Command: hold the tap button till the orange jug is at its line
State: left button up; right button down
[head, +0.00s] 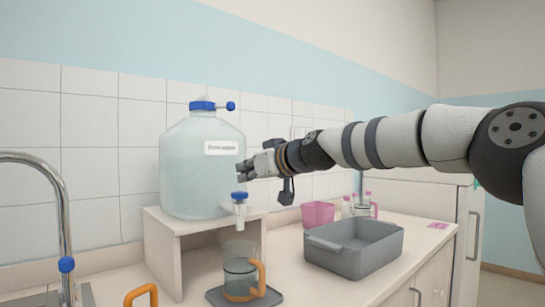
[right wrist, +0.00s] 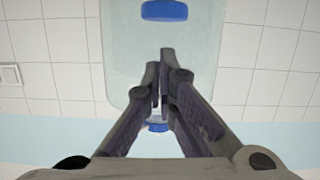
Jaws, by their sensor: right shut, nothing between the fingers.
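A clear jug with an orange handle (head: 240,277) stands on a dark grey pad under the tap of a large water carboy (head: 190,165). Its fill level and its line are too small to tell. The blue tap button (head: 239,195) sits on top of the white tap. My right gripper (head: 241,171) is shut and empty, a little above the button and apart from it, in front of the carboy. In the right wrist view, which looks upside down, the closed fingertips (right wrist: 165,55) are near the blue button (right wrist: 165,10). My left gripper is out of view.
The carboy stands on a wooden stand (head: 160,250). A grey basin (head: 355,262), a pink container (head: 318,214) and small bottles stand to the right. A metal faucet (head: 62,190) is at the left. Another orange handle (head: 140,292) shows at the bottom edge.

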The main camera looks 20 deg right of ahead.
jog(key=v, duration=1)
jog(key=shift+r, duration=0.15)
